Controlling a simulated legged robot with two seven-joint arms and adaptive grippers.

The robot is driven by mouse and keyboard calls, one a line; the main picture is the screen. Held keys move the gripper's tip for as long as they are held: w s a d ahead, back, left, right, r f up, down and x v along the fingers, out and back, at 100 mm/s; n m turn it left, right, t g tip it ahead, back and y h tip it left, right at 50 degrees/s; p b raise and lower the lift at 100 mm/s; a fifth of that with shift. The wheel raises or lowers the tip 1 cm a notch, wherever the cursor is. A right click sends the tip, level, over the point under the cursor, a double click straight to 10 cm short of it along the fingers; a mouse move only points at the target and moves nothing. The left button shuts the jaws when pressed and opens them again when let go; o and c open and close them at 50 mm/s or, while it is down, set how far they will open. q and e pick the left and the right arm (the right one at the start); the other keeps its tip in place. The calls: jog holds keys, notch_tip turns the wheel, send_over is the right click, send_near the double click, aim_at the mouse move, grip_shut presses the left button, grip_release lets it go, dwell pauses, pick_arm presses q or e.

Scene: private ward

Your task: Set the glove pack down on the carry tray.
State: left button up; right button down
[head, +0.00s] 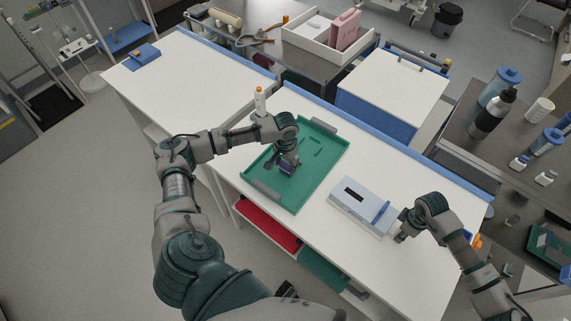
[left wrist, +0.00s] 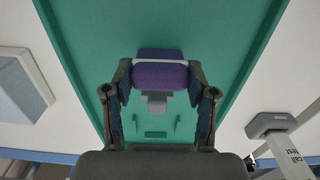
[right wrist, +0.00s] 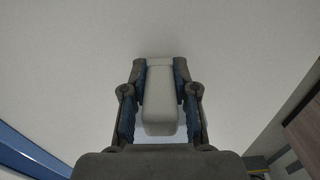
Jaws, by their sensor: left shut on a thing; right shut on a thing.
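The glove pack (left wrist: 160,76) is purple with a pale band and sits between the fingers of my left gripper (left wrist: 160,82), which is shut on it. In the head view the pack (head: 287,168) is over the green carry tray (head: 311,178), near its middle; I cannot tell whether it touches the tray floor. The tray lies on the white table with grey handles at both ends. My right gripper (right wrist: 160,80) is shut on a pale grey block (right wrist: 160,100). In the head view my right gripper (head: 402,235) is beside a pale box at the right.
The pale box with a dark window and blue bar (head: 362,206) stands right of the tray. Bottles and a cup crowd the right counter (head: 462,140). The left table (head: 190,85) is mostly clear.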

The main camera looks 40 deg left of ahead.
aim_at(286, 164)
pick_arm(q)
jog(key=o, duration=1.4)
jog(key=shift+f, duration=0.1)
jog(key=shift+o, duration=0.2)
notch_tip(286, 164, up, 12)
